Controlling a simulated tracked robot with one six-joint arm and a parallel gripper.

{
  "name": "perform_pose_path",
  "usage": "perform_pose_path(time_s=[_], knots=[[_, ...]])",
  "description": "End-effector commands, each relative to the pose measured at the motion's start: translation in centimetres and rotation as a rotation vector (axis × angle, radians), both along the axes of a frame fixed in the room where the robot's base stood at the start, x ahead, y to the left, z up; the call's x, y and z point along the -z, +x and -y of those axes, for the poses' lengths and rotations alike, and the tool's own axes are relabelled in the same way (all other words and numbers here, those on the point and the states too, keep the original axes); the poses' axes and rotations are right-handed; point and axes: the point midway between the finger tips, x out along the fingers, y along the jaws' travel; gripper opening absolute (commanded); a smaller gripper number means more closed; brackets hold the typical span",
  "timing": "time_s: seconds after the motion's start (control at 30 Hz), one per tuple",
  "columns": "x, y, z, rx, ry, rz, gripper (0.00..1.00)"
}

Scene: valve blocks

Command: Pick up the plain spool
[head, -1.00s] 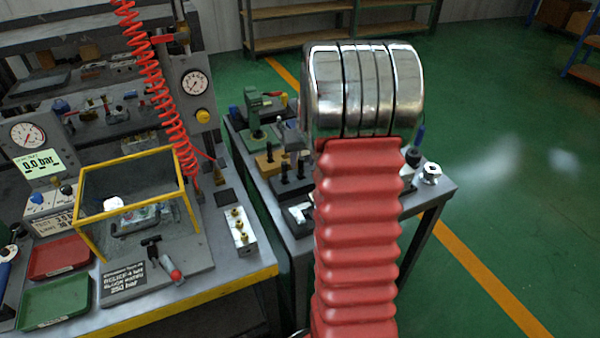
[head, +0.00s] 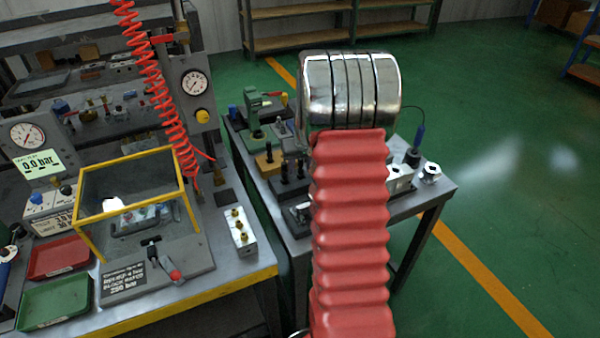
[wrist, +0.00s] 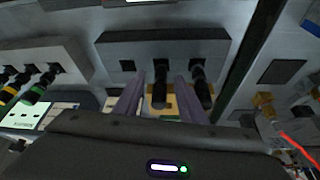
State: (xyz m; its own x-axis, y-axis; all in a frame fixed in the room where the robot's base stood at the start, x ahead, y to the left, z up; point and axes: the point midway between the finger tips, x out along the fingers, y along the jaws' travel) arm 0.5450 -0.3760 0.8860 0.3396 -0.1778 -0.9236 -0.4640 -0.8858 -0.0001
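In the wrist view, a dark rack (wrist: 160,48) holds two black spools with no coloured ring showing, one (wrist: 160,90) in the middle and one (wrist: 203,88) to its right. A third socket at its left is empty. I cannot tell which is the plain spool. My gripper (wrist: 161,82) is open, its two purple-grey fingers on either side of the middle spool in the picture. No contact is clear. In the head view, the rack (head: 288,187) stands on the side table, and my arm hides the gripper.
Another rack (wrist: 38,60) at left in the wrist view holds spools with yellow and green rings. A tan block (head: 268,161) stands behind the dark rack. A white block (head: 399,178) and metal part (head: 430,172) sit at the table's right. The yellow-framed box (head: 130,200) is left.

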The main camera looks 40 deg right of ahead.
Motion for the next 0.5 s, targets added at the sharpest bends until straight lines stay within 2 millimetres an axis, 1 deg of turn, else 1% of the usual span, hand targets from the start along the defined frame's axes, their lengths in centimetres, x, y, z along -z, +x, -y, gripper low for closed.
perform_pose_path(time_s=[0.33,0.5], knots=[[0.00,-0.01,-0.04,-0.001,0.000,-0.001,0.36],[0.00,-0.01,-0.05,-0.001,0.000,-0.001,0.25]])
